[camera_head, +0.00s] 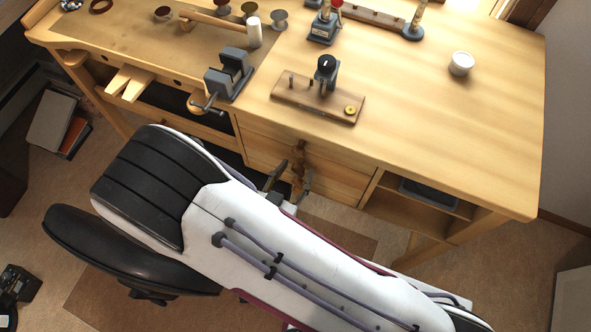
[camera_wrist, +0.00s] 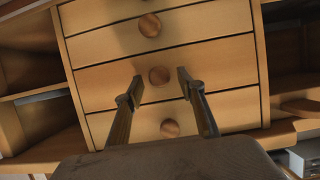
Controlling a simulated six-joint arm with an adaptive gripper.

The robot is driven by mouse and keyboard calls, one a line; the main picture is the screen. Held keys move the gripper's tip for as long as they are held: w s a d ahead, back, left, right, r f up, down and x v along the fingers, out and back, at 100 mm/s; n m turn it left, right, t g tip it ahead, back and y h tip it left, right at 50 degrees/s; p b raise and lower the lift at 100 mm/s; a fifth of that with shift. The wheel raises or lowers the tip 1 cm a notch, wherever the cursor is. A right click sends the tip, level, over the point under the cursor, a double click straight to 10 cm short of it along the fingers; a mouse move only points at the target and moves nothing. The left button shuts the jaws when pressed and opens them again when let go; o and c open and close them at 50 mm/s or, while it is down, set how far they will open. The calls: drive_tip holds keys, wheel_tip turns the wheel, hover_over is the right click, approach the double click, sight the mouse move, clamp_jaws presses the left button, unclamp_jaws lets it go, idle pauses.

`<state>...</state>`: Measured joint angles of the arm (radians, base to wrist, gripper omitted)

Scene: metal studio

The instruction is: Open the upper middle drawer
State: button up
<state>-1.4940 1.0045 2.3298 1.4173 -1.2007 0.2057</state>
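In the wrist view a stack of light wooden drawers shows, all appearing shut, with three round brown knobs in a column: a top knob (camera_wrist: 150,25), a middle knob (camera_wrist: 159,76) and a bottom knob (camera_wrist: 169,127). I cannot tell for sure which is the upper middle drawer. My gripper (camera_wrist: 159,80) is open and empty, its fingertips left and right of the middle knob in the picture. Contact is not visible. In the head view my gripper (camera_head: 290,181) is close to the drawer front (camera_head: 338,178), partly covering the knobs.
The workbench top (camera_head: 430,130) carries a vise (camera_head: 229,75), a wooden board with fittings (camera_head: 318,97) and a white cup (camera_head: 461,64). An open shelf with a grey box (camera_head: 428,195) is right of the drawers. Floor is free in front of the drawers.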

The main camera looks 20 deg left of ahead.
drive_tip(key=shift+w+f, duration=0.15)
drive_tip(key=shift+w, duration=0.25)
clamp_jaws()
drive_tip(key=shift+s, duration=0.1)
drive_tip(key=s, duration=0.9)
idle(0.4)
